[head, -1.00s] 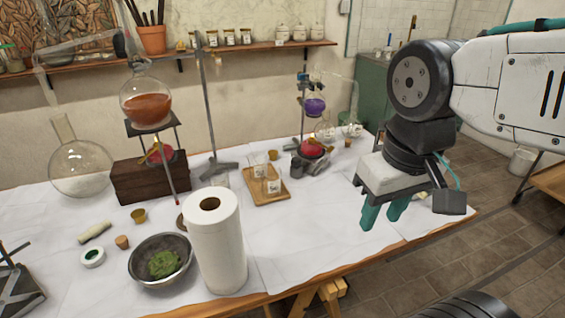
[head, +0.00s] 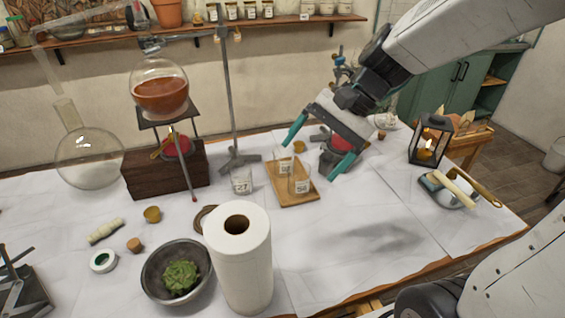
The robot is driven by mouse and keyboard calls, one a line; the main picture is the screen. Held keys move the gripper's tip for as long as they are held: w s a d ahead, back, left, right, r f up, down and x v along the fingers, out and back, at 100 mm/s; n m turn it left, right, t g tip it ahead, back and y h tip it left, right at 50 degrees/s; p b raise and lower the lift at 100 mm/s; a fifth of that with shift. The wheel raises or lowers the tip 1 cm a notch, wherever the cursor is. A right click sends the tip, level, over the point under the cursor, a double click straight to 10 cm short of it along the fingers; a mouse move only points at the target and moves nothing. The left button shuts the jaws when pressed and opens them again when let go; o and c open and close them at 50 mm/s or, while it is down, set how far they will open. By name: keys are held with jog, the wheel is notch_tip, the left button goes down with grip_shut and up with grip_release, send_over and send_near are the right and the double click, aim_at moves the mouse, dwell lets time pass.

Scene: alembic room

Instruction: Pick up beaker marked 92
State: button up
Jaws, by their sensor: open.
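Two small glass beakers stand on a wooden tray (head: 297,199) in the middle of the table: a rear one (head: 285,165) and a front one (head: 302,185). Both have white labels whose numbers are too small to read surely. A third beaker (head: 241,182), whose label looks like 27, stands on the cloth left of the tray. I cannot tell which beaker is marked 92. My gripper (head: 308,162) is open and empty, its teal fingers spread wide. In the picture it overlaps the tray's right side and appears above it; the exact height is unclear.
A paper towel roll (head: 240,265) and a metal bowl with greens (head: 178,268) stand in front. A stand (head: 232,120) rises behind the 27 beaker. A lantern (head: 430,140) and a dish (head: 447,189) are at right. The cloth right of the tray is clear.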

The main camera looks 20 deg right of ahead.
jog(key=w+f+m+t+y, duration=0.1)
jog(key=w+f+m+y, duration=0.25)
jog(key=w, duration=0.45)
jog(key=m+t, duration=0.7)
jog(key=m, duration=0.7)
send_near(275, 151)
jog(key=shift+t, duration=0.3)
jog(key=x, duration=0.5)
jog(key=shift+w+f, duration=0.1)
jog(key=shift+f, duration=0.25)
jog(key=c, duration=1.3)
jog(key=shift+c, duration=0.2)
